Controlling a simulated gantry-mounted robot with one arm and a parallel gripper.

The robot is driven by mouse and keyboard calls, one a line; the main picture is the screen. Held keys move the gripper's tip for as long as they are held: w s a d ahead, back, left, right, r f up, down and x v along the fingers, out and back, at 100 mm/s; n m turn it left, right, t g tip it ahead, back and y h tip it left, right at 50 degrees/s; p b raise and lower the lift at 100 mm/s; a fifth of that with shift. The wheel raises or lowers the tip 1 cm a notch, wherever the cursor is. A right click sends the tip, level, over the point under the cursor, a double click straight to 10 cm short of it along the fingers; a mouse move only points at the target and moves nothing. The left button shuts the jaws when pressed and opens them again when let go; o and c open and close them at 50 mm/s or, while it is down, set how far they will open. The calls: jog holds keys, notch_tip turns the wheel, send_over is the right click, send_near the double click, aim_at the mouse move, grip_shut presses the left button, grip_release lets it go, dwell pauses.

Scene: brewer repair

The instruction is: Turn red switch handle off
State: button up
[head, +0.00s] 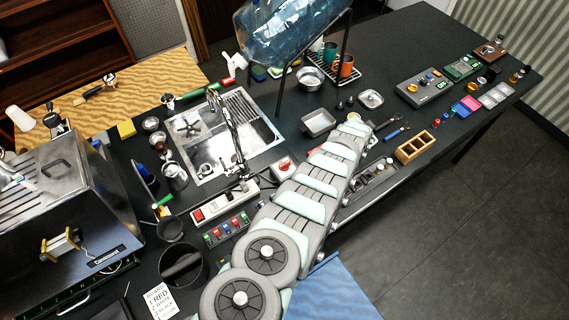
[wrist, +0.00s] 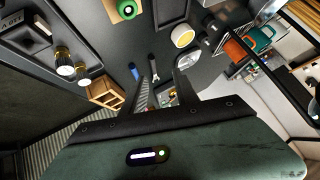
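A red switch handle (head: 284,164) sits on a small light-grey box on the dark worktop, just right of the sink and beside my arm in the head view. I cannot make out its exact position at this size. A white power strip with a red rocker (head: 198,214) lies to its lower left. My gripper is hidden by my arm in the head view, where the arm reaches past the switch box toward the upper right. In the wrist view my gripper (wrist: 164,88) has its two dark fingers apart, with nothing held between them. I cannot identify the red switch handle in the wrist view.
A steel sink with a tall faucet (head: 238,150) stands left of the switch box. A panel of coloured switches (head: 227,230) lies below the power strip. A grey tray (head: 318,122) and a wooden box (head: 415,147) are near the arm's far end; the wooden box (wrist: 106,93) also shows in the wrist view.

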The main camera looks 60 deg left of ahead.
jog(key=s+a+r+g+h+b, duration=0.1)
jog(key=s+a+g+h, duration=0.3)
jog(key=s, duration=1.1)
notch_tip(320, 180, up, 4)
jog(key=g+h, duration=0.1)
jog(key=g, duration=0.3)
send_over(285, 163)
notch_tip(285, 163, down, 10)
jog(key=shift+r+p, duration=0.25)
jog(key=shift+p, duration=0.1)
jog(key=shift+s+f, duration=0.1)
jog(key=shift+f, duration=0.4)
grip_shut()
